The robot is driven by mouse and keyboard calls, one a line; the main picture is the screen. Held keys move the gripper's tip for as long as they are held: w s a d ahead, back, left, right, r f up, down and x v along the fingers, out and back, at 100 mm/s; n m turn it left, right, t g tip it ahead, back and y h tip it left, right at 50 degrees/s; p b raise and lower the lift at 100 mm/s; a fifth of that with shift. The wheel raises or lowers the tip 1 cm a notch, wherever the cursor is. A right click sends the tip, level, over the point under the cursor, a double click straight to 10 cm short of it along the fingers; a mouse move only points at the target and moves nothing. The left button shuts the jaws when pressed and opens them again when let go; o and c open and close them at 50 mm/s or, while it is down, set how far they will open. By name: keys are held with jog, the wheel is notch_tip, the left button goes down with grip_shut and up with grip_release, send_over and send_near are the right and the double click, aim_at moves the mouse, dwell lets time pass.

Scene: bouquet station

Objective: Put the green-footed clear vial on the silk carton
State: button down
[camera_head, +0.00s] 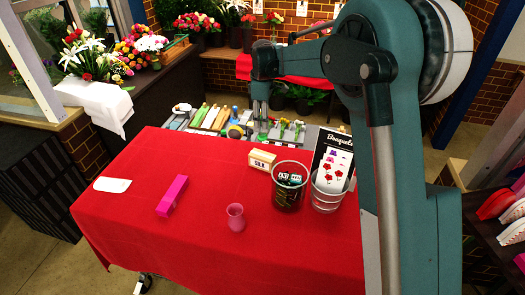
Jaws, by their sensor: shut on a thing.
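My gripper (261,107) hangs over the back part of the red table, fingers pointing down. It is shut on the green-footed clear vial (263,128), which looks small and faint at this distance with a green lower part. Whether the vial's foot touches anything beneath cannot be told. The silk carton (262,160), a small tan box marked SILK, sits on the red cloth in front of and below the gripper. Its top looks bare.
A dark clear bin (289,187) and a pale bucket with cards (328,197) stand right of the carton. Tools crowd the back edge. The cloth left of the carton is clear.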

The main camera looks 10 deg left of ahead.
aim_at(263, 134)
jog(key=shift+f, duration=2.95)
jog(key=shift+f, duration=0.1)
jog(key=shift+f+p, duration=0.3)
jog(key=shift+f, duration=1.45)
jog(key=shift+f, duration=0.15)
jog(key=c, duration=2)
grip_release()
jog(key=shift+r+b, duration=0.3)
jog(key=shift+r, duration=5.85)
